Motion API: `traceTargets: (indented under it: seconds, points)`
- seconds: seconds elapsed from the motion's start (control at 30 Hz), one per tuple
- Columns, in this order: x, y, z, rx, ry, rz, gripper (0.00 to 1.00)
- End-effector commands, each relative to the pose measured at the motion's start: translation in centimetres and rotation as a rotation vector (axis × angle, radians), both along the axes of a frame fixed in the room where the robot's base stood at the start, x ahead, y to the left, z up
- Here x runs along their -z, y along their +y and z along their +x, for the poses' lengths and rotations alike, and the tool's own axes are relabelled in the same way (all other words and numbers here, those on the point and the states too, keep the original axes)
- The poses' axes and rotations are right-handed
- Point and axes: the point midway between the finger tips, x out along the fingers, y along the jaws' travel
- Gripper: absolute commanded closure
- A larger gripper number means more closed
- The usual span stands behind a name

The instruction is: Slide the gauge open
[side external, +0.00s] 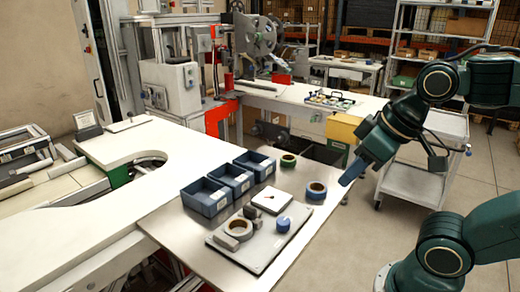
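On a grey board (262,256) at the front of the metal table lies what looks like the gauge (238,228): a grey ring-shaped part with grey blocks against it. I cannot make out its jaws or whether it is open. A short blue cylinder (283,224) stands on the same board to its right. My gripper (350,174) is at the table's right edge, above and to the right of the board, apart from everything. Its blue fingers are seen from the side, so their opening cannot be told.
Three blue bins (207,197) stand in a row behind the board. A white square plate (271,200) with a small dark mark lies between bins and board. A blue-rimmed reel (316,190) and a green-rimmed reel (288,160) lie to the right. The table's front left is bare.

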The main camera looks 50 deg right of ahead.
Motion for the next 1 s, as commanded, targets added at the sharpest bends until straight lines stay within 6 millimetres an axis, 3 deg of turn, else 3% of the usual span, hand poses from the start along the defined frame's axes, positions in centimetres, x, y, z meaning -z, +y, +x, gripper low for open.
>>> traceTargets:
  seconds: [0.37, 0.67, 1.0]
  points:
    - [-1.8, 0.7, 3.2, -0.007, 0.091, 0.011, 0.64]
    - [-3.2, 2.1, 8.2, -0.012, 0.219, 0.018, 0.64]
    - [-3.1, 4.2, 14.3, -0.015, 0.364, 0.013, 0.64]
